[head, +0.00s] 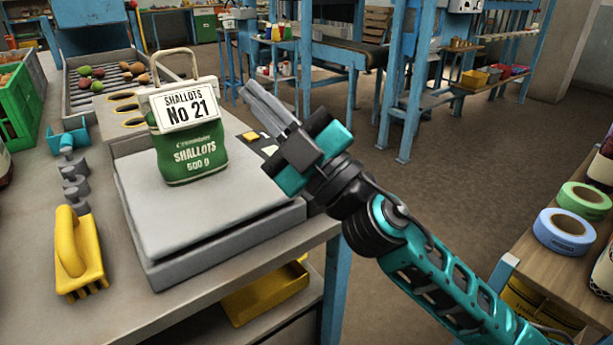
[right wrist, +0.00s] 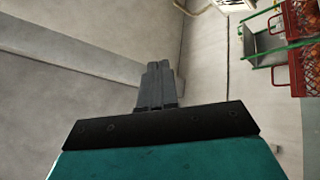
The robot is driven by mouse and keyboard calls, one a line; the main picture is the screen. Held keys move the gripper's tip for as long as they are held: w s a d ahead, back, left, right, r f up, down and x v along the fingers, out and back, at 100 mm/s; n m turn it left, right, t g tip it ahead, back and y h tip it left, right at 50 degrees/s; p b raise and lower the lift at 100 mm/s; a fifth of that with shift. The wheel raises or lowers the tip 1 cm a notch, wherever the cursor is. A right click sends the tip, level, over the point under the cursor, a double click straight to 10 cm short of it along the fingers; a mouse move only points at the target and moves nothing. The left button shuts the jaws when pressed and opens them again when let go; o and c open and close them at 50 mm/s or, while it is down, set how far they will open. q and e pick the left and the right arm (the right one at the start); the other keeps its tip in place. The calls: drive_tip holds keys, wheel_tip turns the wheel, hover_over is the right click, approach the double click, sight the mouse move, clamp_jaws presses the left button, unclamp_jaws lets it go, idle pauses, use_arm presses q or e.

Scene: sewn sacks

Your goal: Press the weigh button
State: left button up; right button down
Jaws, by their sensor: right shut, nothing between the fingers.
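The scale (head: 205,238) is a grey platform with a pale pan on the bench. A green sack (head: 190,153) labelled "SHALLOTS No 21" stands upright on its pan. At the scale's far right edge is a dark panel with a small yellow patch (head: 250,136), which looks like the weigh button. My right gripper (head: 252,90) is shut and empty, its fingers pointing up and left, and appears above the panel without visible contact. Its shut fingers show in the right wrist view (right wrist: 156,84); the button does not. My left gripper is not in view.
A yellow-handled tool (head: 78,250) lies left of the scale. A roller tray (head: 110,85) with vegetables and a green crate (head: 27,110) are behind. Tape rolls (head: 566,230) sit on a side table at right. Open floor lies between the benches.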

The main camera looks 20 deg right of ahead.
drive_tip(key=s+a+f+n+g+y, duration=0.2)
drive_tip(key=a+n+g, duration=0.6)
drive_tip(key=n+g, duration=0.75)
drive_tip(key=w+d+f+m+t+h, duration=0.1)
drive_tip(key=w+d+t+h, duration=0.1)
drive_tip(key=w+d+h, duration=0.3)
drive_tip(key=w+d+f+m+t+h, duration=0.1)
drive_tip(key=w+d+t+h, duration=0.1)
drive_tip(key=w+d+h, duration=0.3)
drive_tip(key=d+h, duration=0.3)
drive_tip(key=d, duration=0.3)
drive_tip(key=shift+d+f+h, duration=0.15)
drive_tip(key=shift+d+h, duration=0.15)
drive_tip(key=shift+d, duration=0.1)
